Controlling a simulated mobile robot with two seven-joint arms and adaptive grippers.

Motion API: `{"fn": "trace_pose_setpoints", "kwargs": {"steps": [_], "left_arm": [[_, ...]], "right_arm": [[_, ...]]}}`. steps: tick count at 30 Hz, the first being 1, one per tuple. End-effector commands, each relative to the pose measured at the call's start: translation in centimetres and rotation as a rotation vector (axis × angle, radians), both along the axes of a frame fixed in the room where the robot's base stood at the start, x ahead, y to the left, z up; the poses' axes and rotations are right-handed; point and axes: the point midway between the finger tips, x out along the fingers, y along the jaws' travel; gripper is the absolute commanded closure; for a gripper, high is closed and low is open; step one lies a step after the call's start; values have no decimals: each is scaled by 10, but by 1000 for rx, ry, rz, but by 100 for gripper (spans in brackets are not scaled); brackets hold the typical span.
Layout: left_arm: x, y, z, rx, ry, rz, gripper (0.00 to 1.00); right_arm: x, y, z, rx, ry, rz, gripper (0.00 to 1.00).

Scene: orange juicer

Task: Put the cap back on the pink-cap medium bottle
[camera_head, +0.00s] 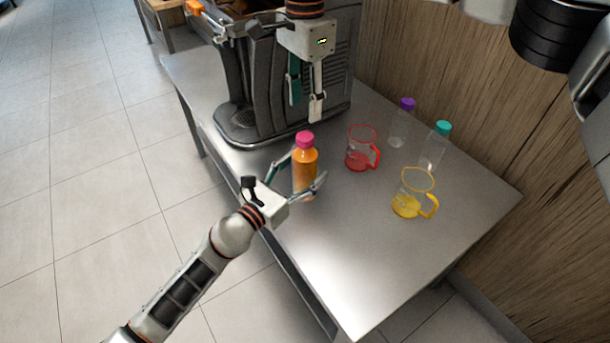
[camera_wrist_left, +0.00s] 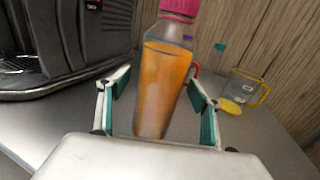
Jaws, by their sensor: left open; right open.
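The medium bottle (camera_head: 304,172) stands upright on the metal table, filled with orange juice. Its pink cap (camera_head: 305,139) sits on top of its neck; I cannot tell how tightly. My left gripper (camera_head: 306,170) is open with its fingers on either side of the bottle's body. In the left wrist view the bottle (camera_wrist_left: 163,85) stands between the two fingers with gaps beside it, and the pink cap (camera_wrist_left: 180,8) is cut by the top edge. My right gripper (camera_head: 304,95) is open and empty, pointing down in front of the juicer, above and behind the bottle.
The dark juicer (camera_head: 335,75) fills the table's back left. A red jug (camera_head: 362,150), a yellow jug (camera_head: 408,203), a purple-cap bottle (camera_head: 400,128) and a teal-cap bottle (camera_head: 434,150) stand to the right. The table's front right (camera_head: 365,265) is clear.

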Motion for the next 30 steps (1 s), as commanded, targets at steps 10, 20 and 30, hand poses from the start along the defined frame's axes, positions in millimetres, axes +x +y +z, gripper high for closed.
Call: {"fn": "trace_pose_setpoints", "kwargs": {"steps": [10, 20, 30], "left_arm": [[7, -6, 0, -1, 1, 0, 35], [7, -6, 0, -1, 1, 0, 95], [7, -6, 0, -1, 1, 0, 100]], "right_arm": [[0, 0, 0, 0, 0, 0, 59], [0, 0, 0, 0, 0, 0, 59], [-3, 3, -2, 0, 7, -154, 59]]}}
